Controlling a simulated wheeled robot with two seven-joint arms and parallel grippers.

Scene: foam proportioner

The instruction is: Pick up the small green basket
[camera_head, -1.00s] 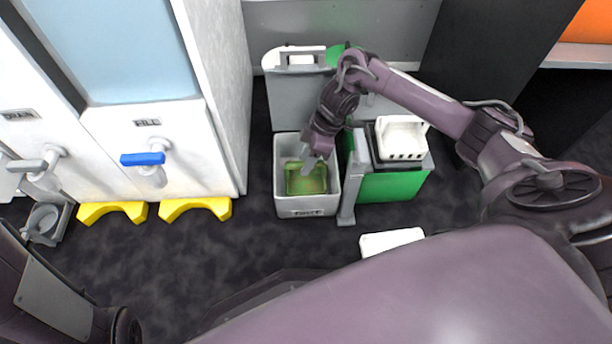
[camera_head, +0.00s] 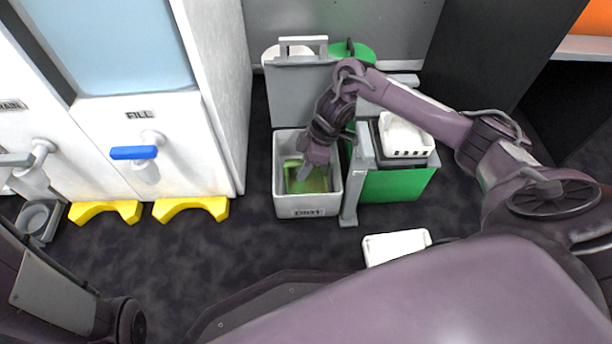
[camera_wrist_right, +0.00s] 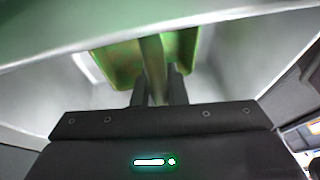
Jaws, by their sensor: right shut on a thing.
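The small green basket (camera_head: 318,181) is inside the grey bin (camera_head: 307,207). My right gripper (camera_head: 300,183) reaches down into that bin from above. In the right wrist view the gripper (camera_wrist_right: 160,80) is shut on a green upright part of the small green basket (camera_wrist_right: 120,62), with one dark finger on each side of it. The basket's underside and whether it touches the bin floor are hidden. At the left edge of the head view part of my left arm shows, but its gripper does not.
A green bin (camera_head: 395,187) with a white basket (camera_head: 404,137) on top stands right of the grey bin, beside a grey post (camera_head: 350,205). A white container (camera_head: 396,245) is in front. A white cabinet with a blue-handled tap (camera_head: 134,153) and yellow feet (camera_head: 190,208) stands left.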

